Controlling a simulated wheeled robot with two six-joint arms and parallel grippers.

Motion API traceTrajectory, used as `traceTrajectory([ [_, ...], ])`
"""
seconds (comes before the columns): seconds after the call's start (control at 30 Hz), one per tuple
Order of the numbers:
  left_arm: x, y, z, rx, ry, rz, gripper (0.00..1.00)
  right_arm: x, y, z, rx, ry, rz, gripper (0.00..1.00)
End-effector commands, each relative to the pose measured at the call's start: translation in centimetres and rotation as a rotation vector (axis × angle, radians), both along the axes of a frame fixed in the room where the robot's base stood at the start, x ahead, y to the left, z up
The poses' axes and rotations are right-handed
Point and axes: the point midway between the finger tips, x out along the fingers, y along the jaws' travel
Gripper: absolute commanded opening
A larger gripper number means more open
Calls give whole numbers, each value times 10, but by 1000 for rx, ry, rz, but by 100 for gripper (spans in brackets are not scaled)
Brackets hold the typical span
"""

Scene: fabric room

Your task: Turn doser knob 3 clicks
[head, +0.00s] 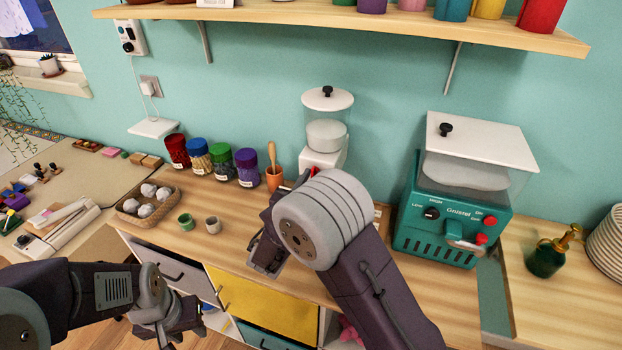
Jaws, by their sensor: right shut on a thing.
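The doser (325,140) stands on the wooden counter against the wall, a white base with a clear hopper and a white lid with a black button. My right gripper (290,190) is at the front of its base, largely hidden behind my own wrist. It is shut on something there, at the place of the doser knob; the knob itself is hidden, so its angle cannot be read. My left gripper (182,322) is low at the left, in front of the drawers and away from the doser.
Several lidded jars (222,160) and a terracotta pot (274,177) with a wooden pestle stand left of the doser. A basket of white balls (148,200) and two small cups (186,221) are nearby. A teal machine (445,215) stands at the right, below a wall shelf (370,28).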

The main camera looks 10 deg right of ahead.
Motion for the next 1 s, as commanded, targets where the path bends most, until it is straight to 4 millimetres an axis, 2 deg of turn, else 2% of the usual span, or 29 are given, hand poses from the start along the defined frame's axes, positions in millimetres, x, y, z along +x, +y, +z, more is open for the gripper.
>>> traceTrajectory([
  [0.17,0,0,-8,0,0,0,36,0,0,-2,31,-21,0,0],
  [0.37,0,0,-29,0,0,0,36,0,0,-6,126,-87,0,0],
  [1.0,0,0,-135,0,0,0,36,-1,0,-10,624,-424,1,0],
])
